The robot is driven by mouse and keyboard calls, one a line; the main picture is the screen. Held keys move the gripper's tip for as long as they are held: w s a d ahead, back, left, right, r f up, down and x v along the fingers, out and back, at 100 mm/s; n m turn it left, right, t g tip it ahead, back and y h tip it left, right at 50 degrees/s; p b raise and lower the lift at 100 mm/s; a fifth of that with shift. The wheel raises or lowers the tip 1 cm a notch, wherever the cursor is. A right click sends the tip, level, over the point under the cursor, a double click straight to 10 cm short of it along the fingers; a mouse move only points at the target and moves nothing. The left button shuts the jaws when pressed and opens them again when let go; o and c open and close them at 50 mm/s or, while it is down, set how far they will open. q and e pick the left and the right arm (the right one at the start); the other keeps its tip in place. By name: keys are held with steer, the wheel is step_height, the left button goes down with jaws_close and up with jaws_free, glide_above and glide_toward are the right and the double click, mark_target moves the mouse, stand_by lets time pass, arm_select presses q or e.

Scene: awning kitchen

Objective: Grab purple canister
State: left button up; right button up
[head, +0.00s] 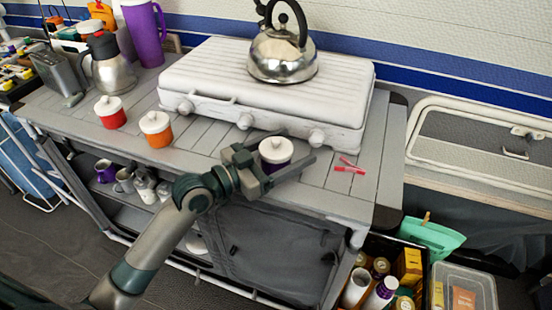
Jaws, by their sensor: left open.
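The purple canister (276,153) with a white knobbed lid stands on the grey slatted table near its front edge, in front of the white stove. My left gripper (275,162) is open at the canister, with its fingers on either side of it. The fingers and wrist hide the canister's lower part; I cannot tell whether they touch it. My right gripper is not in view.
An orange canister (156,129) and a red canister (110,112) stand to the left. The white stove (200,85) with a steel kettle (283,52) is behind. A purple jug (144,32) stands at back left.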

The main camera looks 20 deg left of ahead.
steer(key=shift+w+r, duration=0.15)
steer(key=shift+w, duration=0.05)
arm_select(q)
steer(key=c, duration=1)
steer(key=shift+c, duration=0.9)
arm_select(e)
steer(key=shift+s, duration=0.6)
arm_select(q)
steer(key=shift+r, duration=0.15)
